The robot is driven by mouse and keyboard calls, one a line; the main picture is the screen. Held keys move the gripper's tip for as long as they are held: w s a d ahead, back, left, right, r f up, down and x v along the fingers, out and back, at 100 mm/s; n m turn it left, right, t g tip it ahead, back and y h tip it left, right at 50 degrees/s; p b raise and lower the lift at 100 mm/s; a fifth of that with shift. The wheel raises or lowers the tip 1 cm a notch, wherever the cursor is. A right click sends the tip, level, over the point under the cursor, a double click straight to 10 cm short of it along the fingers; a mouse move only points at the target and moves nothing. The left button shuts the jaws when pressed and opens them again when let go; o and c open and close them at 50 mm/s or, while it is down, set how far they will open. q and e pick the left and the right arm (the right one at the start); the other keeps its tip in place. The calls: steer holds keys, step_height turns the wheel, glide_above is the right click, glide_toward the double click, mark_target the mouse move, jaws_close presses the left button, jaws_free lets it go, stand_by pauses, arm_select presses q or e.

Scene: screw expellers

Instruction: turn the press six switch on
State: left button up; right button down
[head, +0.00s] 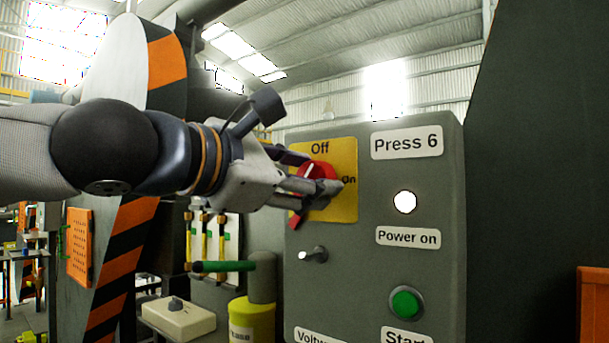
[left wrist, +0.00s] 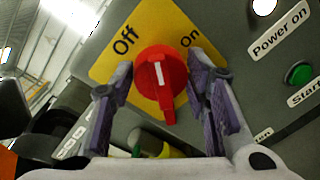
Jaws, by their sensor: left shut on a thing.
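The Press 6 panel (head: 440,185) is a grey box with a label reading Press 6. Its switch is a red rotary knob (head: 300,218) on a yellow plate (head: 343,152) marked Off at the top and On at the right. In the left wrist view the red knob (left wrist: 161,75) has a white mark pointing up, between the Off and On words. My left gripper (head: 318,185) is at the plate and shut on the knob; its fingers (left wrist: 163,92) stand on either side of it. The fingers partly hide the knob in the head view. My right gripper is not in view.
A white round lamp (head: 405,201) sits above the Power on label. A green button (head: 406,303) and a small metal lever (head: 313,254) are lower on the panel. A striped orange-and-black machine part (head: 125,255) stands behind my left arm. A green-ended pipe (head: 222,266) is below the gripper.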

arm_select(q)
steer(key=m, duration=0.5)
steer(key=shift+y, duration=0.3)
steer(key=m, duration=0.4)
steer(key=shift+s+d+f+m+y, duration=0.1)
steer(key=shift+m+y, duration=0.2)
steer(key=shift+m, duration=0.1)
steer(key=o, duration=1.2)
steer(key=shift+c, duration=0.2)
steer(key=f+v, duration=0.1)
steer(key=v, duration=1.1)
steer(key=shift+r, duration=0.3)
